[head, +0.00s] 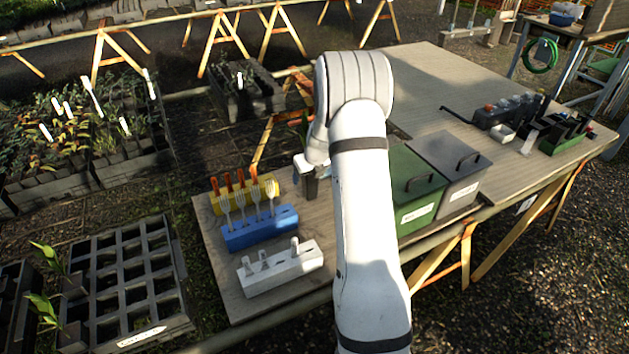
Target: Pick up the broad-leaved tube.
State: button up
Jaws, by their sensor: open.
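Two broad-leaved plants stand at the left edge of the head view: one with green leaves (47,258) at the upper left corner of a dark crate of square cells (180,285), another (42,308) lower down on the crate's left side. Their tubes are mostly hidden by the crate walls and leaves. My white arm rises through the middle of the view and bends down over the table. Most crate cells look empty.
Planted trays (130,172) lie behind the crate. Gravel lies around.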

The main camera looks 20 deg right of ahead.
jog(key=shift+w+f, duration=0.15)
jog(key=shift+f, duration=0.2)
jog(key=shift+c, duration=0.2)
jog(key=c, duration=1.1)
jog(key=shift+r, duration=0.1)
